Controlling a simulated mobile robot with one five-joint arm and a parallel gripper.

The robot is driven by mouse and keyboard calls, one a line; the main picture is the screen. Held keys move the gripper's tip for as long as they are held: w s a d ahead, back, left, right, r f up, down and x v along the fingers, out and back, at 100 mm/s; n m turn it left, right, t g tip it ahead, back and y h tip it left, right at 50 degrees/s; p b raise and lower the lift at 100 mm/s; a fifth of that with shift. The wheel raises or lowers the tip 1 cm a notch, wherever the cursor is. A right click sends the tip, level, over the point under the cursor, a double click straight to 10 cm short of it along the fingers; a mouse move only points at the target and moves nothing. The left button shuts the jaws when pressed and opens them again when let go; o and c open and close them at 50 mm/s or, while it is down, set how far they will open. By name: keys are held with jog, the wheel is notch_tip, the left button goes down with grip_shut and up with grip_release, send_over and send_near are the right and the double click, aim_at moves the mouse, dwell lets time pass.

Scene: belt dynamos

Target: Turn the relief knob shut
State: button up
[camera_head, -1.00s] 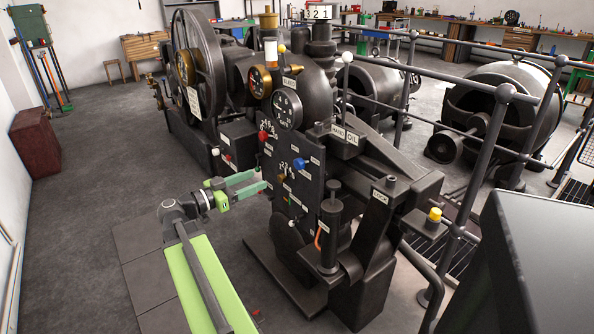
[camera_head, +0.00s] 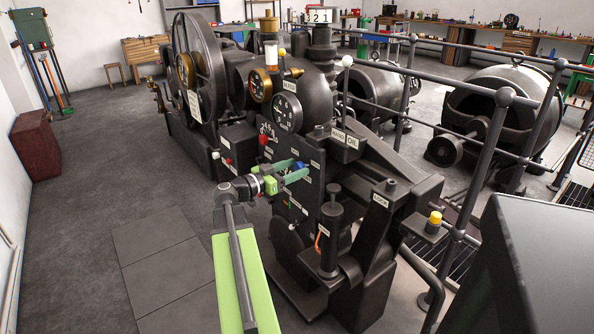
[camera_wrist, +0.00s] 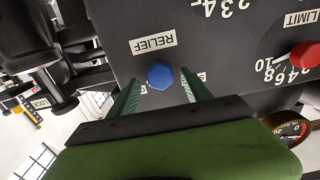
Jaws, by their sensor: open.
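The relief knob (camera_wrist: 160,75) is a small blue knob on a dark panel, below an upside-down RELIEF label (camera_wrist: 153,42) in the wrist view. My gripper (camera_wrist: 158,92) is open, with one green finger on each side of the knob. A gap shows between the knob and each finger; I cannot tell whether either touches it. In the head view my gripper (camera_head: 302,170) is at the panel face, and the blue knob (camera_head: 297,175) shows between its fingers, partly hidden. The knob's turned position cannot be read.
A red knob (camera_wrist: 305,55) marked LIMIT with a number scale sits beside it on the panel. A gauge (camera_wrist: 292,129) is near the lower right of the wrist view. A black cylinder (camera_head: 331,238) and a LOCK post (camera_head: 378,240) stand right of the panel.

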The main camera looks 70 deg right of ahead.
grip_shut()
dwell(0.4)
jog(key=n, duration=0.5)
jog(key=shift+s+f+n, duration=0.1)
jog(key=shift+n, duration=0.3)
jog(key=n, duration=1.2)
jog(key=shift+r+n, duration=0.2)
jog(key=shift+n, duration=0.2)
jog(key=n, duration=0.5)
jog(key=shift+d, duration=0.1)
jog(key=shift+n, duration=0.3)
